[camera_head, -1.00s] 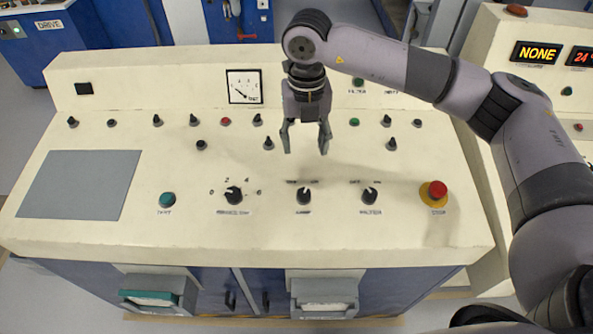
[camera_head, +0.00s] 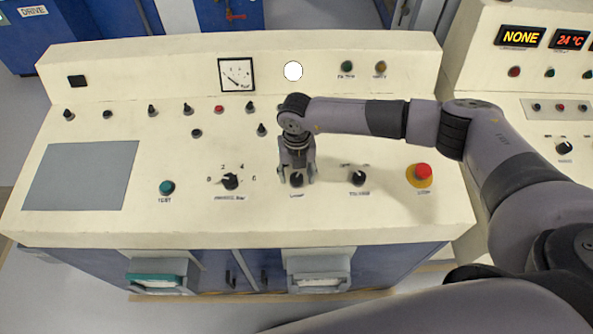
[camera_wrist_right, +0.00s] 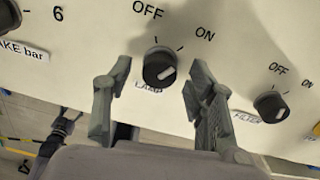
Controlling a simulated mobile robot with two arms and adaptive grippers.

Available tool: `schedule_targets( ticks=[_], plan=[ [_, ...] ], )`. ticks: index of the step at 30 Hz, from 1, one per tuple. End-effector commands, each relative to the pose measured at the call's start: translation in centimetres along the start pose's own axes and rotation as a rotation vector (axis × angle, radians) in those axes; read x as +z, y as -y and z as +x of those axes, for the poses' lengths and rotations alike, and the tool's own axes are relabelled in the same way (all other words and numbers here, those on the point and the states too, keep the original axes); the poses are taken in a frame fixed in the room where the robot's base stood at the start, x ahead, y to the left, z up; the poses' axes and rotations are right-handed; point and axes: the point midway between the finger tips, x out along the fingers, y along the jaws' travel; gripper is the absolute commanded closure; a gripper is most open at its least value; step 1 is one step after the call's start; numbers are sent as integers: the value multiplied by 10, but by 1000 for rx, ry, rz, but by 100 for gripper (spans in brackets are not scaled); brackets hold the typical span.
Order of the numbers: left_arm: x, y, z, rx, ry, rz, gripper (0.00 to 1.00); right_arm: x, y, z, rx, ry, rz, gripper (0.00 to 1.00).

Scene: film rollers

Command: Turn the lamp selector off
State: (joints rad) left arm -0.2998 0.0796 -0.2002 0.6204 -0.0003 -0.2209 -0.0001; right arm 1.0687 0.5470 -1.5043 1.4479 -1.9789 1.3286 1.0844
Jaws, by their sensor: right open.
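The lamp selector (camera_head: 296,181) is a black rotary knob on the cream console, labelled LAMP with OFF and ON marks in the wrist view (camera_wrist_right: 159,66). A white line shows on its face; which mark it points to I cannot tell surely. My right gripper (camera_head: 297,173) is above the knob, pointing down. In the wrist view its open fingers (camera_wrist_right: 157,82) stand on either side of the knob with gaps, not visibly touching it. A bright white disc (camera_head: 293,71) shows on the console's back panel. My left gripper is out of view.
The similar filter knob (camera_head: 358,178) is close on the right, with a red stop button (camera_head: 423,172) beyond it. The multi-position selector (camera_head: 230,181) and green test button (camera_head: 167,188) are to the left. Small toggles line the panel behind my gripper.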

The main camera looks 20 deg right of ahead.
Motion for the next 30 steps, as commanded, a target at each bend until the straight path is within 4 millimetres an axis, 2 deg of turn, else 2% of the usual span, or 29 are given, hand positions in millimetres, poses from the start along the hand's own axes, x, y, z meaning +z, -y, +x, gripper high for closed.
schedule_targets(
  ticks=[10, 30],
  plan=[
    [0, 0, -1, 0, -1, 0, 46, 0, 0, 4, 1, 0, 0, 50],
    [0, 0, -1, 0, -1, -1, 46, 0, 0, 4, 0, 0, 1, 94]
  ],
)
